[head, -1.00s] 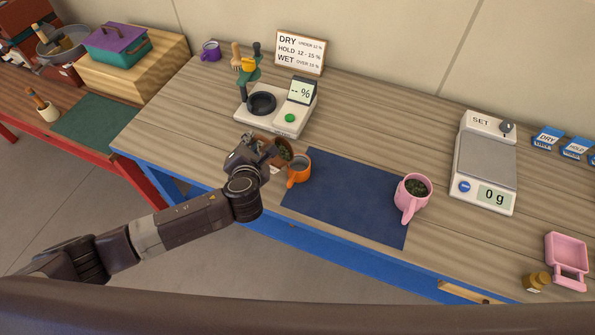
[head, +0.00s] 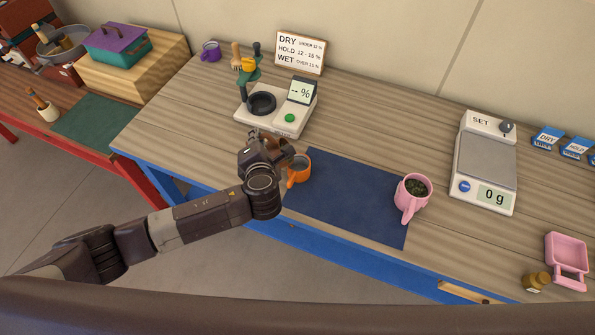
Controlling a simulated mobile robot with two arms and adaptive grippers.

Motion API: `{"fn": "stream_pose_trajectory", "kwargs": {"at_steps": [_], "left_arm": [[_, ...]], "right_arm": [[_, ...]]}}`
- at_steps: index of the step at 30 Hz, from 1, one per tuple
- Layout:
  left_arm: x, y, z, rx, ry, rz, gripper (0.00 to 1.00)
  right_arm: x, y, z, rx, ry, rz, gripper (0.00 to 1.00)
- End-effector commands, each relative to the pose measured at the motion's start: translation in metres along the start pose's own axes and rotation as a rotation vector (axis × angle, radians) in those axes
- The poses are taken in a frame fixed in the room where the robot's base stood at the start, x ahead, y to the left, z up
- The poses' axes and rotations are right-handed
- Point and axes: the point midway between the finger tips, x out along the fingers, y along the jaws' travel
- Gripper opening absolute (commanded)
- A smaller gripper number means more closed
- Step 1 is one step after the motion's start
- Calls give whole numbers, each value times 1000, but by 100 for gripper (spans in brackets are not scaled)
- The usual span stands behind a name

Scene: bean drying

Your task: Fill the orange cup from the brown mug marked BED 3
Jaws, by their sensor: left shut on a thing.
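The orange cup (head: 299,169) stands upright at the left edge of the dark blue mat; its inside looks grey, and I cannot make out any beans in it. My left gripper (head: 268,146) is shut on the brown mug (head: 284,147), just left of the orange cup. The mug is mostly hidden behind the gripper. Its mark, its contents and its exact tilt cannot be made out. I cannot tell whether mug and cup touch. My right gripper is not in view.
A pink mug (head: 412,193) with dark green contents stands at the mat's (head: 344,205) right side. A moisture meter (head: 278,107) stands behind the gripper. A scale (head: 485,165) reading 0 g stands to the right. The middle of the mat is clear.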

Motion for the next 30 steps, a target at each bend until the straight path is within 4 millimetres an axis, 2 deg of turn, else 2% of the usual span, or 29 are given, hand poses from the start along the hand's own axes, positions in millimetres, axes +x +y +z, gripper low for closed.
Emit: {"fn": "stream_pose_trajectory", "kwargs": {"at_steps": [5, 12, 30], "left_arm": [[0, 1, 2, 1, -1, 3, 0], [-5, 4, 15, 88, 25, 29, 0], [-7, 5, 20, 134, 42, 42, 0]], "right_arm": [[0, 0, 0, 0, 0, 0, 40], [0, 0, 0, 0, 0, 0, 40], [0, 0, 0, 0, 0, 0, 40]]}}
